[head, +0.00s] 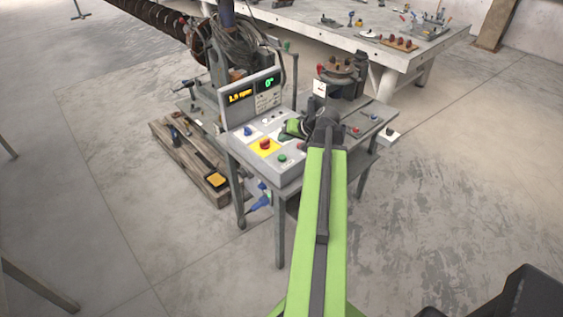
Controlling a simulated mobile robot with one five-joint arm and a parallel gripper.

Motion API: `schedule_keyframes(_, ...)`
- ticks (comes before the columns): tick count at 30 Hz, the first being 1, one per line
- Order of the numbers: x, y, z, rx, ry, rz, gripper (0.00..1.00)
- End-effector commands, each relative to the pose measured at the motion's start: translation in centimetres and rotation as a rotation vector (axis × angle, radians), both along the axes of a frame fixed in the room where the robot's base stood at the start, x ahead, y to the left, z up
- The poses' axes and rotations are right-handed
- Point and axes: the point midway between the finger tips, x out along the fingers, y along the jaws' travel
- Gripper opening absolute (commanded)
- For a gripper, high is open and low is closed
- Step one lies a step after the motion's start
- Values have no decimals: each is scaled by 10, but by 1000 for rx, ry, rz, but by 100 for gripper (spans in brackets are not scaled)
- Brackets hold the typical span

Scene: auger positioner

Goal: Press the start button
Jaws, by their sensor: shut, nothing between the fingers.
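The control panel (236,146) stands on a grey metal table and has an upright display with a yellow and a green readout. A green button (282,157) sits near its front right edge; I cannot read a label on it. A red mushroom button (265,144) sits on a yellow plate to its left, and a blue knob (248,131) is farther left. My gripper (287,134) is small in the head view, shut and empty over the rear right part of the panel. It appears apart from the green button. My arm partly hides the panel's right side.
A large auger (150,14) lies behind at the upper left. A wooden pallet (187,155) with tools is left of the table. A long workbench (345,35) with small parts is at the back. Open concrete floor lies to the left and right.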

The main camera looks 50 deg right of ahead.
Motion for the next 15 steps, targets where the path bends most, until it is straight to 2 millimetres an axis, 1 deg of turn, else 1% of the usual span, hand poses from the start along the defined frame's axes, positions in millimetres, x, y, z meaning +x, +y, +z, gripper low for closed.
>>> schedule_keyframes(1,0,0,-16,0,0,0,0)
schedule_keyframes(7,0,0,-46,0,0,0,0)
schedule_keyframes(11,0,0,-58,0,0,0,0)
schedule_keyframes(15,0,0,-60,0,1,-1,0)
